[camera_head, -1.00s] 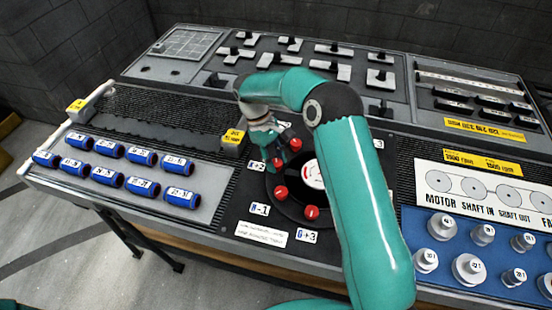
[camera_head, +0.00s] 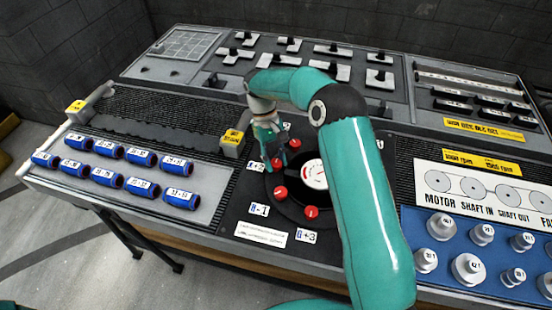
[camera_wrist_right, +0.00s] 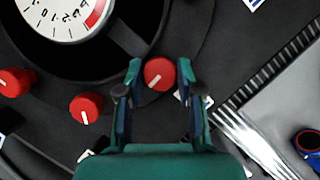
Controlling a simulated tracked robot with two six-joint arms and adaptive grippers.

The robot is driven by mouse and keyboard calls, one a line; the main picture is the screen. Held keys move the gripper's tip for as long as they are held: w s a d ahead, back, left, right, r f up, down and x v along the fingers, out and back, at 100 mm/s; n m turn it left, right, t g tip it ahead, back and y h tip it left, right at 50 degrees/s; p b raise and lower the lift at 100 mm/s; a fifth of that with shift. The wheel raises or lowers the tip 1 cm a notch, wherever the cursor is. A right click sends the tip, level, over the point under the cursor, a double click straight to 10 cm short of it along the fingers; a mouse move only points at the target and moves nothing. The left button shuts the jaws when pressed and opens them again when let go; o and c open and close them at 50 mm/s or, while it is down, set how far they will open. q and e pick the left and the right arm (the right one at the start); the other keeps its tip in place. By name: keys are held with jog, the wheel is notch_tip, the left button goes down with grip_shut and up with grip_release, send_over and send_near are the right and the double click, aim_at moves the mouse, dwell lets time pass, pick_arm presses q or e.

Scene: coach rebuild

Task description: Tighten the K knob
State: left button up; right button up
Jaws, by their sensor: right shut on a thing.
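A round black dial unit with a white gauge face (camera_head: 314,174) sits in the middle of the bench, ringed by red knobs. My right gripper (camera_head: 277,158) points down at the red knob (camera_head: 277,164) beside a "+2" label (camera_head: 256,166); that label's letter is too small to read surely. In the right wrist view, my right gripper's fingers (camera_wrist_right: 163,84) stand on both sides of this red knob (camera_wrist_right: 159,74), shut on it. A white pointer line shows on its top. My left gripper is not in view.
Two other red knobs (camera_head: 280,192) (camera_head: 311,212) stand close by on the dial's front. Blue cylinders (camera_head: 181,199) lie in rows at left. A yellow-tagged block (camera_head: 233,144) stands left of the gripper. Grey cylinders (camera_head: 468,268) stand on a blue panel at right.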

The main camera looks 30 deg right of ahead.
jog(key=shift+w+r, duration=0.15)
jog(key=o, duration=0.9)
jog(key=shift+c, duration=0.2)
jog(key=shift+o, duration=1.4)
jog(key=v, duration=1.1)
jog(key=shift+r, duration=0.3)
